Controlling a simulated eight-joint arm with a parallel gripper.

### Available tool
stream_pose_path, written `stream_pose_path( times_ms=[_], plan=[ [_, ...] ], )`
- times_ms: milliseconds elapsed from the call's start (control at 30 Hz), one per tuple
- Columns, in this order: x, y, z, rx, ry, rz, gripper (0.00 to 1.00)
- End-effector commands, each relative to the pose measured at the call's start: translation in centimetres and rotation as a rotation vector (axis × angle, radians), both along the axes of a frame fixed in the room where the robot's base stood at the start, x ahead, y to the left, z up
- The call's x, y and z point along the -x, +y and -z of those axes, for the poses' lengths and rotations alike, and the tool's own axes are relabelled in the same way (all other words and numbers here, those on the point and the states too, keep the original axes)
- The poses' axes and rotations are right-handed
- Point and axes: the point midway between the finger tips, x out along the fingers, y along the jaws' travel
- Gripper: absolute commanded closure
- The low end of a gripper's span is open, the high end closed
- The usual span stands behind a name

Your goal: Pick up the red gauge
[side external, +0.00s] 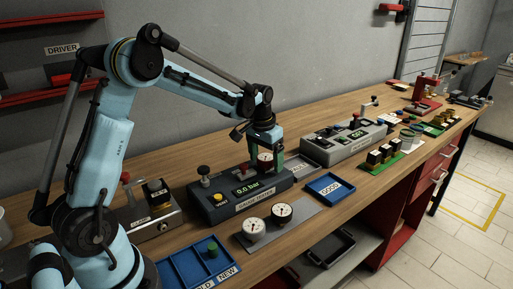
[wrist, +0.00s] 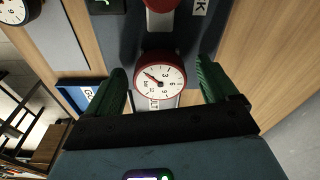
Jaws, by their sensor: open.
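The red gauge (wrist: 162,80) has a red rim and a white dial with a dark needle. In the wrist view it sits between the two green fingers of my gripper (wrist: 162,70). The fingers are open, with a visible gap to the gauge on each side. In the side view the red gauge (side external: 265,159) is at the right end of the dark gauge tester box (side external: 235,209), right at my gripper (side external: 266,147). My gripper points down there and partly hides the gauge's surroundings.
The box has a green display and a yellow button. A blue divided tray (side external: 178,267) is at front left and a blue GOOD tray (side external: 329,189) at right. A grey instrument box (side external: 345,142) stands farther right.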

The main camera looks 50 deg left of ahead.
Motion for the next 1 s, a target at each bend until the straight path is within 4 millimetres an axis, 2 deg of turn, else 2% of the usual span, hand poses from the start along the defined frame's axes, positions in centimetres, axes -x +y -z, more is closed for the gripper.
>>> stream_pose_path(
  times_ms=[233,600,667,1000],
  plan=[
    [-0.03,0.0,0.13,0.0,0.0,0.0,0.15],
    [-0.02,-0.02,0.11,0.0,0.0,0.0,0.72],
    [-0.01,-0.02,0.09,0.0,0.0,0.0,0.79],
    [-0.01,-0.01,-0.3,0.0,0.0,0.0,0.79]
  ],
)
